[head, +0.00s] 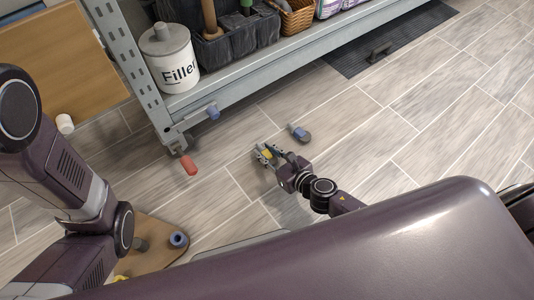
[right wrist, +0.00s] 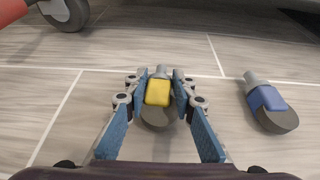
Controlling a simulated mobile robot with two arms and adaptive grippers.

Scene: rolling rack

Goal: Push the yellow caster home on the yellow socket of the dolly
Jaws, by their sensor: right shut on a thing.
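The yellow caster (right wrist: 158,92) is between the fingers of my right gripper (right wrist: 158,80), which is shut on it. Its grey stem points away from me and its grey wheel is toward me. In the head view my right gripper (head: 266,153) is low over the floor, with a bit of the yellow caster (head: 267,154) showing. The wooden dolly (head: 158,255) is at the lower left, partly hidden by my left arm and body. A small yellow patch (head: 121,278) at its edge may be the yellow socket. My left gripper is not visible.
A blue caster (head: 299,132) lies on the floor beside my right gripper; it also shows in the right wrist view (right wrist: 267,102). A blue ring socket (head: 178,239) is on the dolly. The metal rack (head: 230,78) stands behind, with a red part (head: 188,165) near its foot. Floor at right is clear.

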